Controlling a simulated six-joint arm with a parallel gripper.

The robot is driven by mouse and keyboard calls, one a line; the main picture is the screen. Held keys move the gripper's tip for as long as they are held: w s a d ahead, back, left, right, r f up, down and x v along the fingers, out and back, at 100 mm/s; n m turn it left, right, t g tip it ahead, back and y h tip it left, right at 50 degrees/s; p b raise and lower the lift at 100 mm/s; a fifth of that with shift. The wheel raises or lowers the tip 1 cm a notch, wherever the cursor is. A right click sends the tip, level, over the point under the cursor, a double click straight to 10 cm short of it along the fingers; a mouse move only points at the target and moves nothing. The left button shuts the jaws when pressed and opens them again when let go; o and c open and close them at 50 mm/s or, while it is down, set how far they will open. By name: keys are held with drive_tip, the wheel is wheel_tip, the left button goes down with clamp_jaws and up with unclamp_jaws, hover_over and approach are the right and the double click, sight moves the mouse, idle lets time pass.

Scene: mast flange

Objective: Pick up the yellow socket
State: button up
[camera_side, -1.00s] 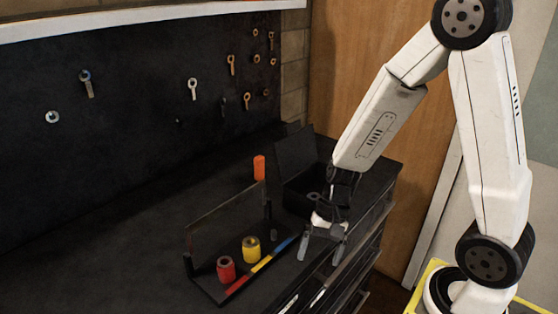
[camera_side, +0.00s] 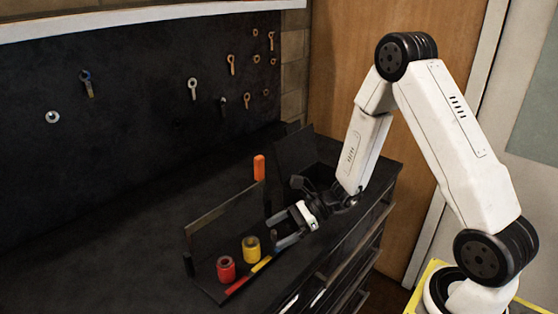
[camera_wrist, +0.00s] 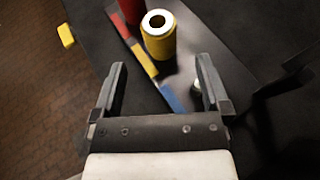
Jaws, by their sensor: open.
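The yellow socket (camera_side: 251,249) stands upright on the dark rack, to the right of the red socket (camera_side: 226,269). In the wrist view the yellow socket (camera_wrist: 158,36) shows its open top and lies just beyond my fingertips, roughly between their lines. My gripper (camera_side: 277,233) is open and empty, to the right of the yellow socket and apart from it, tilted toward it. In the wrist view both fingers of my gripper (camera_wrist: 161,78) are spread wide. The red socket (camera_wrist: 131,10) is partly cut off at the top there.
A strip of red, yellow and blue (camera_side: 261,264) runs along the rack's front edge. The rack's upright panel (camera_side: 222,217) stands behind the sockets. An orange cylinder (camera_side: 259,168) stands farther back, near a dark open box (camera_side: 296,152). The bench at left is clear.

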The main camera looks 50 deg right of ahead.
sight(251, 246)
drive_tip(key=shift+a, duration=0.1)
drive_tip(key=shift+x, duration=1.25)
drive_tip(key=shift+x, duration=2.6)
clamp_jaws()
drive_tip(key=shift+r, duration=0.1)
wheel_tip(251, 246, up, 10)
